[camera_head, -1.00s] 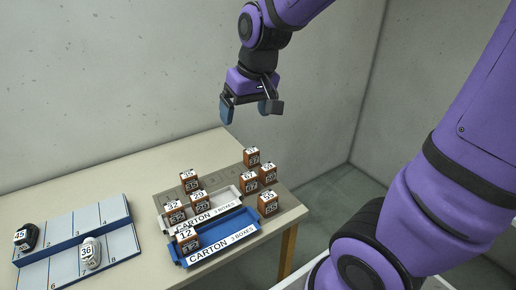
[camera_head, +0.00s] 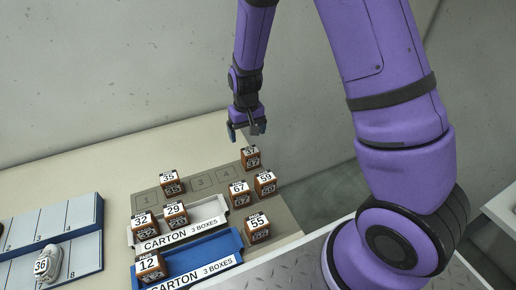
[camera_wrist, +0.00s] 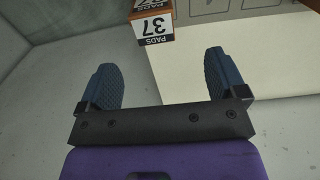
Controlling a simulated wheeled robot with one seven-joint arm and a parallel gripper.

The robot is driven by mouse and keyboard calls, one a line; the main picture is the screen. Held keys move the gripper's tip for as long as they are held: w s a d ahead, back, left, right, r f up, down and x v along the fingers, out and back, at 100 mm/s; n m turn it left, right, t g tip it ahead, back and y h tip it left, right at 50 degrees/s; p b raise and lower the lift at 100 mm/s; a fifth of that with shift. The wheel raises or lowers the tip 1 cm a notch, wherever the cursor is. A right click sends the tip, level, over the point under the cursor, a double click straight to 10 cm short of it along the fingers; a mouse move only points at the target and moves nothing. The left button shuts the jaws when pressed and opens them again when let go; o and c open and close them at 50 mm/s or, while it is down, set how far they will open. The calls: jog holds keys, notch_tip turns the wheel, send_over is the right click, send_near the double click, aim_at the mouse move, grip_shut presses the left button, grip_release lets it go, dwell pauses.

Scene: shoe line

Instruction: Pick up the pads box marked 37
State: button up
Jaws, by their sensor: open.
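The pads box marked 37 (camera_head: 250,158) is a small brown box with a white top label. It stands at the back right of the grey mat on the table. In the wrist view the box marked 37 (camera_wrist: 152,24) shows at the top edge, partly cut off, ahead of the fingers. My gripper (camera_head: 247,134) is open and empty, with blue finger pads, above and close to the box. In the wrist view my gripper (camera_wrist: 166,76) has its fingers wide apart, and the box is not between them.
Boxes 59 (camera_head: 265,182), 67 (camera_head: 239,193) and 55 (camera_head: 257,228) stand near box 37. Box 35 (camera_head: 170,181) stands on the mat (camera_head: 215,168). A white carton tray (camera_head: 206,213) and a blue one (camera_head: 215,250) hold boxes. A shoe rack (camera_head: 75,214) is at left.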

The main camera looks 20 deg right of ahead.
aim_at(250, 150)
jog(key=shift+w+d+f, duration=0.15)
jog(key=shift+f, duration=0.25)
notch_tip(250, 150, down, 4)
jog(key=shift+d+f, duration=0.1)
jog(key=shift+f, duration=0.05)
jog(key=shift+s+d+f, duration=0.1)
jog(key=shift+f, duration=1.5)
jog(key=shift+s+d+f, duration=0.1)
jog(key=shift+f, duration=1.45)
jog(key=c, duration=1)
